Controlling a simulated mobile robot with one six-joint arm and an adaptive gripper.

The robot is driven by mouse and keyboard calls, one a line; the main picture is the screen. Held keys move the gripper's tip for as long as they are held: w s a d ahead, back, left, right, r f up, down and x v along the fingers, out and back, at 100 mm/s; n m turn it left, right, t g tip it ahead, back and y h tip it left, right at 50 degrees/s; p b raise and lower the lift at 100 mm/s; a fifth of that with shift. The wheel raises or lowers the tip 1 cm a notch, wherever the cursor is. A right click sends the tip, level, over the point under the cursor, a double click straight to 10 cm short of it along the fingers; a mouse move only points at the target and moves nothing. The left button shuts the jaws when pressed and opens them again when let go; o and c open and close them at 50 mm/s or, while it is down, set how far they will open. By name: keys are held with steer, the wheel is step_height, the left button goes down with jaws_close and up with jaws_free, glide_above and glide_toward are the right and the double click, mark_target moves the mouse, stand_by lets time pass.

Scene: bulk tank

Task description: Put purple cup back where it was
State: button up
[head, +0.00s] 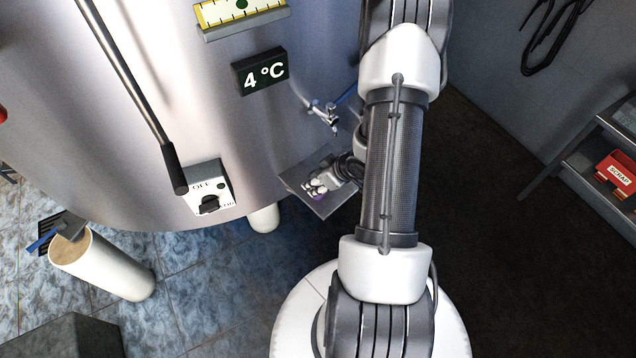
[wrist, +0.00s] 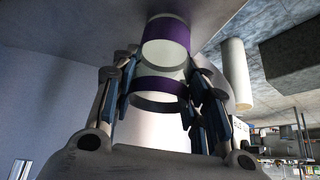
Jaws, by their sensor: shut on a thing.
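My gripper (head: 322,184) is low at the small steel shelf (head: 330,204) under the tap (head: 326,116). It is shut on the purple cup, of which only a little purple (head: 318,196) shows in the head view. In the wrist view my gripper's fingers (wrist: 160,65) are on both sides of the purple cup (wrist: 159,85), a pale cup with a purple band. A similar purple-banded shape (wrist: 166,32) joins it against the grey surface; I cannot tell if this is a reflection. Whether the cup touches the shelf is unclear.
The steel tank (head: 90,100) stands close behind and left of the shelf, with a lever (head: 130,85) and a switch box (head: 207,188). A white cylinder (head: 105,265) stands at lower left. A rack with a red scrap bin (head: 617,174) is at right.

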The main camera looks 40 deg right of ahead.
steer(key=shift+r, duration=0.1)
steer(key=o, duration=1.2)
steer(key=shift+o, duration=0.2)
steer(key=shift+r, duration=0.1)
steer(key=p+v, duration=0.5)
steer(key=v, duration=0.6)
steer(key=shift+s+r, duration=0.15)
steer(key=shift+r, duration=0.2)
steer(key=shift+d, duration=0.1)
